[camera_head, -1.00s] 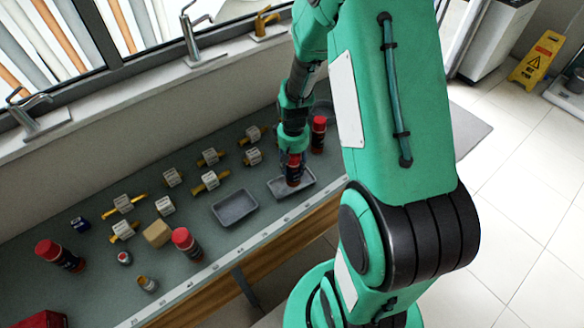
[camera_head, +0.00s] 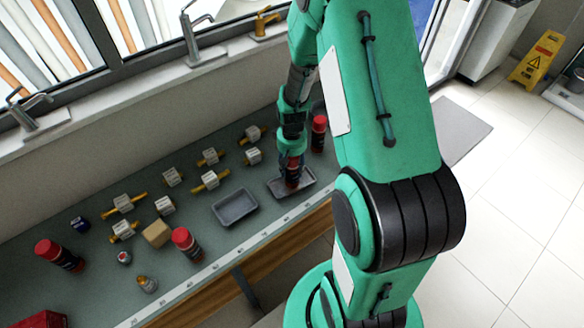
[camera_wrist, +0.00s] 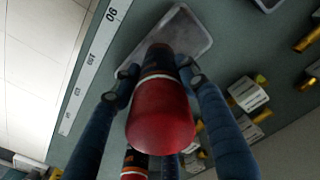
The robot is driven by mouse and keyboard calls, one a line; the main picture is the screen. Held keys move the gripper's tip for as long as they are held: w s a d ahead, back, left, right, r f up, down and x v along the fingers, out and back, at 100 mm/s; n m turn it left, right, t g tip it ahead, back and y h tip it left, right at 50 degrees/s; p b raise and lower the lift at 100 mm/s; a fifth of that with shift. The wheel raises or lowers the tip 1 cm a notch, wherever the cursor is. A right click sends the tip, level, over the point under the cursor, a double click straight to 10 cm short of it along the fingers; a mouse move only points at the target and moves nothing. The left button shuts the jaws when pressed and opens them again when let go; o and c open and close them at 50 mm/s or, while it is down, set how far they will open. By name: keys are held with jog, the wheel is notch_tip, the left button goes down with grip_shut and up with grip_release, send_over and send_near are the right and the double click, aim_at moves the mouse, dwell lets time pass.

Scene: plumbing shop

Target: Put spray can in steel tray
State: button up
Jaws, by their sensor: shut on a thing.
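A spray can with a red cap and dark body (camera_head: 292,174) is held in my gripper (camera_head: 291,167), over the right-hand grey metal tray (camera_head: 306,183). In the wrist view, the fingers of my gripper (camera_wrist: 160,82) close on both sides of the can (camera_wrist: 160,112), its cap toward the camera. The tray (camera_wrist: 190,35) lies beyond the can's far end. The can's lower end appears within the tray's outline; whether it touches the tray floor cannot be told.
A second, darker grey tray (camera_head: 235,220) lies to the left. Another red-capped can (camera_head: 318,134) stands close behind my gripper. More red-capped cans (camera_head: 186,244), valve fittings (camera_head: 210,181) and a tan block (camera_head: 157,234) stand leftward. The counter's front edge runs close by the trays.

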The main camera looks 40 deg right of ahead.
jog(key=shift+f, duration=0.15)
jog(key=o, duration=1.4)
notch_tip(320, 180, up, 12)
jog(key=shift+r, duration=0.15)
jog(key=shift+r, duration=0.1)
dwell(0.3)
